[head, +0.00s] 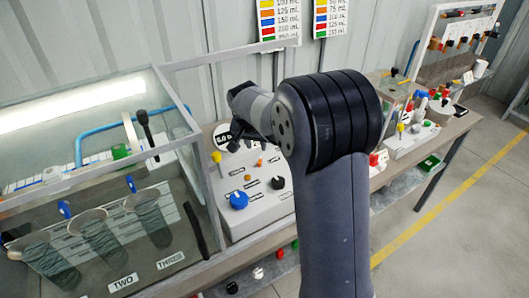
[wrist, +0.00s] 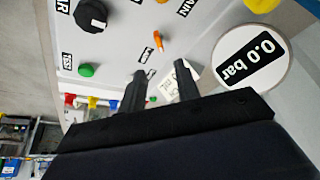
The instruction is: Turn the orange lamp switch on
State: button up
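The small orange switch (wrist: 158,40) stands on the grey control panel (wrist: 210,20), just beyond my gripper's fingertips in the wrist view. A label lies beside it. In the head view, a small orange piece (head: 261,162) shows on the panel below my gripper (head: 237,132); I cannot be sure it is the same switch. My gripper (wrist: 160,68) is open, its two black fingers apart with nothing between them. The fingertips are near the switch; whether they touch the panel I cannot tell.
The panel also carries a black knob (wrist: 92,16), a green button (wrist: 86,70), a pressure gauge reading 0.0 bar (wrist: 251,57) and a blue knob (head: 238,200). A glass-walled tank (head: 130,130) stands left of the panel. Another bench unit (head: 410,135) stands to the right.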

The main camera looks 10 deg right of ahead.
aim_at(260, 160)
jog(key=p+x, duration=0.2)
jog(key=x, duration=0.8)
jog(key=shift+f, duration=0.2)
grip_shut()
